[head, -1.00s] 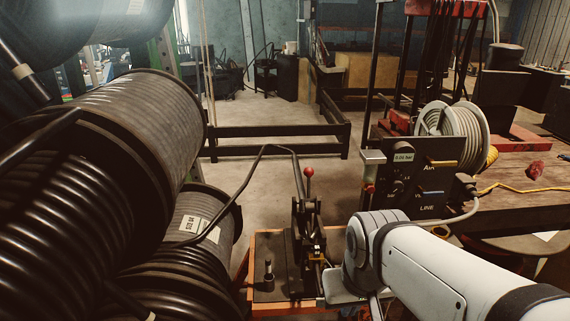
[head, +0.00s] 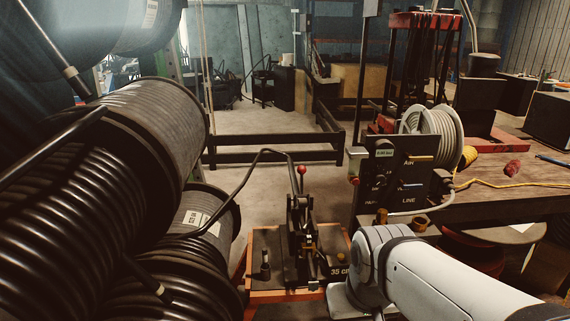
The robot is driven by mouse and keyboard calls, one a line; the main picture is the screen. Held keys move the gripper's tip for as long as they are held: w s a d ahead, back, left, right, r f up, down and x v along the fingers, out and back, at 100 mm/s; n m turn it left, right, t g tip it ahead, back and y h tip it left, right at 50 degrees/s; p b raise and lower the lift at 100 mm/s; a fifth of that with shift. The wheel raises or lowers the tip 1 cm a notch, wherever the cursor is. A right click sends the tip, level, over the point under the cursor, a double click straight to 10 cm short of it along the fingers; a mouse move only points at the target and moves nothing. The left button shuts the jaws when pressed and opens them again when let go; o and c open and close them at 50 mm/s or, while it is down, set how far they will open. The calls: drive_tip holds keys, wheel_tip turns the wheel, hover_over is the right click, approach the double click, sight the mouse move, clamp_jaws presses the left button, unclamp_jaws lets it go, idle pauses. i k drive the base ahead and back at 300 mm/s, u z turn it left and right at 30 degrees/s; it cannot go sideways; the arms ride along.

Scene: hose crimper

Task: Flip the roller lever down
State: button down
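The crimping machine (head: 300,225) stands dark and upright on an orange-framed cart (head: 285,296) at the lower middle of the head view. A long lever with a red ball knob (head: 301,170) rises from it, nearly upright. A small dark post with a knob (head: 265,262) stands at the left of the cart top. I cannot tell for sure which of these is the roller lever. My white arm comes in from the lower right and bends down right of the cart. My gripper fingers do not show.
Large black hose reels (head: 150,130) fill the left side, close to the cart. A dark control panel (head: 398,178) and a wooden bench (head: 520,170) with a pale hose reel (head: 430,135) stand at the right. Open floor (head: 260,115) lies behind a low dark rail (head: 270,143).

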sight(304, 201)
drive_tip(key=z, duration=0.1)
drive_tip(key=i, duration=0.95)
drive_tip(key=u, duration=0.05)
